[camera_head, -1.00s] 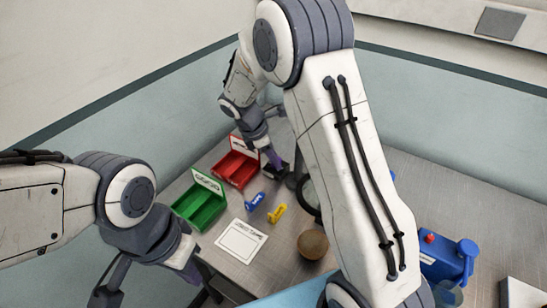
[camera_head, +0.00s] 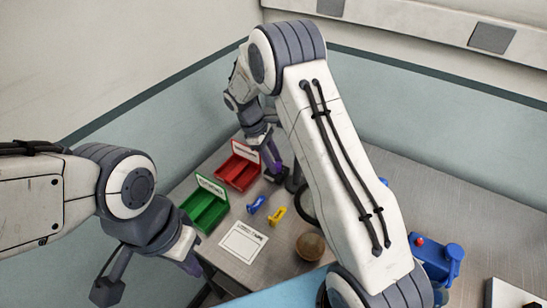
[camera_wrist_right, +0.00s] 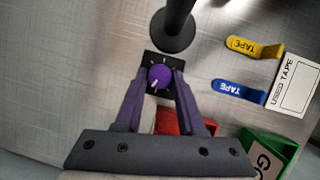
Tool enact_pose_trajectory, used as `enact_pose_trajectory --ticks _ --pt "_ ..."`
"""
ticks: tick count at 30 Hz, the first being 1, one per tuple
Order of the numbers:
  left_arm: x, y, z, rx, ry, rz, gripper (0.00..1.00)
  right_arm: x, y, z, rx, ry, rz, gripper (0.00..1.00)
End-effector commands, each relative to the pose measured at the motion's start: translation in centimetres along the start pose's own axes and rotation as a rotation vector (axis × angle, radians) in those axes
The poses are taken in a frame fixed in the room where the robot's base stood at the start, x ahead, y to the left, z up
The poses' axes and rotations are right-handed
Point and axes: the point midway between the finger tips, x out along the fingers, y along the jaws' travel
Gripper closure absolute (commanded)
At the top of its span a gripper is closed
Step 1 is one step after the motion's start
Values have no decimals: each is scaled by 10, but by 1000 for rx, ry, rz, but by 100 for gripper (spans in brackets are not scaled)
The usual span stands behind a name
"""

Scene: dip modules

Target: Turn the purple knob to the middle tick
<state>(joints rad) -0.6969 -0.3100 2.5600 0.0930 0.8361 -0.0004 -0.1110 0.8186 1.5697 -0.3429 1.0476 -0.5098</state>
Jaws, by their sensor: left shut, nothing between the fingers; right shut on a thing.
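The purple knob (camera_wrist_right: 159,76) sits on a small black plate (camera_wrist_right: 152,57) with white tick marks in the right wrist view. A white pointer mark on the knob faces the lower left of that view. My right gripper (camera_wrist_right: 161,82) is shut on the knob, one finger on each side. In the head view my right gripper (camera_head: 272,162) is at the far part of the table, and the knob there is too small and covered to make out. My left gripper (camera_head: 194,266) is shut and empty at the table's near left edge.
A dark round-based post (camera_wrist_right: 174,35) stands close beside the plate. A red bin (camera_head: 238,172), a green bin (camera_head: 205,210), blue and yellow tape pieces (camera_head: 277,215), a white card (camera_head: 243,242), a brown ball (camera_head: 310,247) and a blue device (camera_head: 437,260) are on the table.

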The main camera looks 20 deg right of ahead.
Motion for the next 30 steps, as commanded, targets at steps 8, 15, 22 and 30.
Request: enact_pose_trajectory --ticks 8,15,22,30 --pt "-15 1 -1 0 0 0 100 -2 3 1 244 -13 -101 100" --pt "-21 2 -1 0 0 0 100 -2 5 1 455 -23 -187 100" --pt "-26 2 -1 0 0 0 100 -1 6 2 655 -34 -271 100" --pt "-29 2 -2 0 0 0 100 0 8 3 855 -47 -354 100"
